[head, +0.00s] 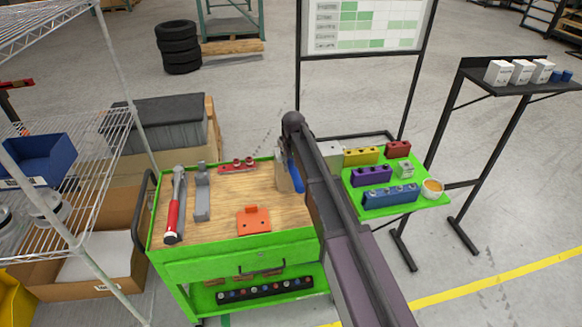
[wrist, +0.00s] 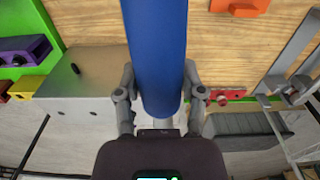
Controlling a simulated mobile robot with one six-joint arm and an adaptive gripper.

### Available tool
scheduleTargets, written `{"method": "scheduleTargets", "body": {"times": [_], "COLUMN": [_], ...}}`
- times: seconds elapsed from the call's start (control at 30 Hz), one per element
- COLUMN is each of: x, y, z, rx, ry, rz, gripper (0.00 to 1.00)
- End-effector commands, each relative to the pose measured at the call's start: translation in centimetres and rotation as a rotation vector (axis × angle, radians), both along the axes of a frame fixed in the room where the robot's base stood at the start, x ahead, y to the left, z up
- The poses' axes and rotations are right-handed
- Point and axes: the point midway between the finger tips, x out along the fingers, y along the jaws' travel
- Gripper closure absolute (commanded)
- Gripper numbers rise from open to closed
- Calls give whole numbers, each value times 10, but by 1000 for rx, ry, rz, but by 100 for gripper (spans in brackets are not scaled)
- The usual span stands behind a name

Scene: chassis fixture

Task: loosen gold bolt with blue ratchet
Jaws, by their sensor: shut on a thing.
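My gripper (wrist: 160,88) is shut on the blue ratchet's handle (wrist: 157,45), with one finger on each side in the wrist view. The handle runs up out of the top of that view, so the ratchet's head is hidden there. In the head view a strip of the blue ratchet (head: 295,173) shows beside my arm, above the right part of the wooden cart top. My arm covers much of the gripper there. I cannot make out a gold bolt in either view. A grey box (wrist: 90,100) with a small dark peg on top shows left of the handle in the wrist view.
The green cart (head: 240,243) carries a red-handled wrench (head: 173,215), a grey tool (head: 202,195), an orange bracket (head: 253,220) and a red block (head: 238,165). Wire shelving stands left.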

Motion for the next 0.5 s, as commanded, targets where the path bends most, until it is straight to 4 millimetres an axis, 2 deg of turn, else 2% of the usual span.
{"method": "scheduleTargets", "body": {"times": [0.5], "x": [3], "y": [-8], "z": [0], "rx": [-2], "ry": [1], "rz": [44], "gripper": [100]}}
